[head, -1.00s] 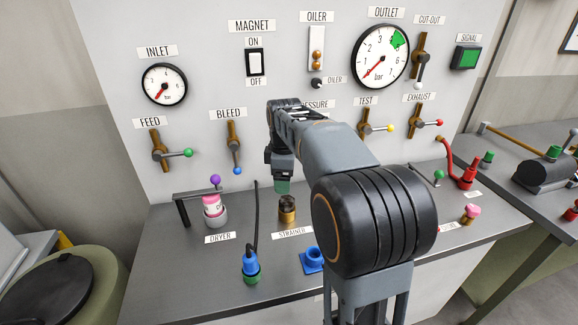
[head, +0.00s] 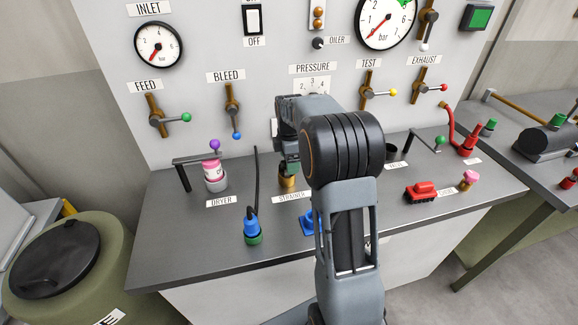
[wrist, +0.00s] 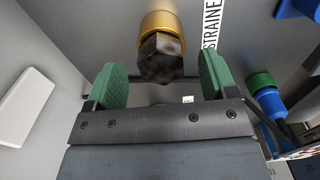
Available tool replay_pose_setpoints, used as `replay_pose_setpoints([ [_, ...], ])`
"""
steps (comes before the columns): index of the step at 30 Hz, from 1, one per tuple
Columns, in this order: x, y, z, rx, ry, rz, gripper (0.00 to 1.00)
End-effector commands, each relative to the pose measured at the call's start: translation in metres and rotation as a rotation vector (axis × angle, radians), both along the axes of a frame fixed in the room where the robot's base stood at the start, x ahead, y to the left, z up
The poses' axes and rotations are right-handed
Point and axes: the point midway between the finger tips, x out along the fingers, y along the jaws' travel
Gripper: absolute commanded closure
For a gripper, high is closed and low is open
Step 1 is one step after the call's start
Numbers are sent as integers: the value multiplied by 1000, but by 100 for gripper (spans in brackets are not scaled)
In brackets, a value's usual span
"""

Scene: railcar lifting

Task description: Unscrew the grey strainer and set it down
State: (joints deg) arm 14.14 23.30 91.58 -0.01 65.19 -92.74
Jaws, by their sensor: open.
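The strainer stands upright on the bench behind its STRAINER label. In the wrist view it shows a dark, brownish-grey hexagonal head (wrist: 160,58) on a brass-coloured body (wrist: 163,22). In the head view only the brass part (head: 288,182) shows clearly, as my gripper hides the top. My gripper (wrist: 162,78) is open, with a green finger pad on each side of the hexagonal head in the wrist picture. Gaps show on both sides, and I see no contact. In the head view my gripper (head: 288,166) is right above the strainer.
The dryer's pink canister (head: 212,178) stands left of the strainer. A blue and green connector (head: 251,228) with a black cable stands in front. A blue fitting (head: 307,222) is partly hidden by my arm. A red block (head: 421,192) lies to the right. Bare bench lies front left.

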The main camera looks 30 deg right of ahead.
Motion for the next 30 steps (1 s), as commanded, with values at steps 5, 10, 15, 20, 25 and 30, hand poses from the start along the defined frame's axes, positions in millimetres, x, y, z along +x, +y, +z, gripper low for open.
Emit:
replay_pose_setpoints([
  [5,0,0,-19,0,1,0,21],
  [10,0,0,-28,0,-1,-1,21],
  [15,0,0,-30,0,-1,-1,21],
  [20,0,0,-30,0,-1,-1,21],
  [25,0,0,-30,0,-1,-1,35],
  [30,0,0,-30,0,-1,-1,51],
])
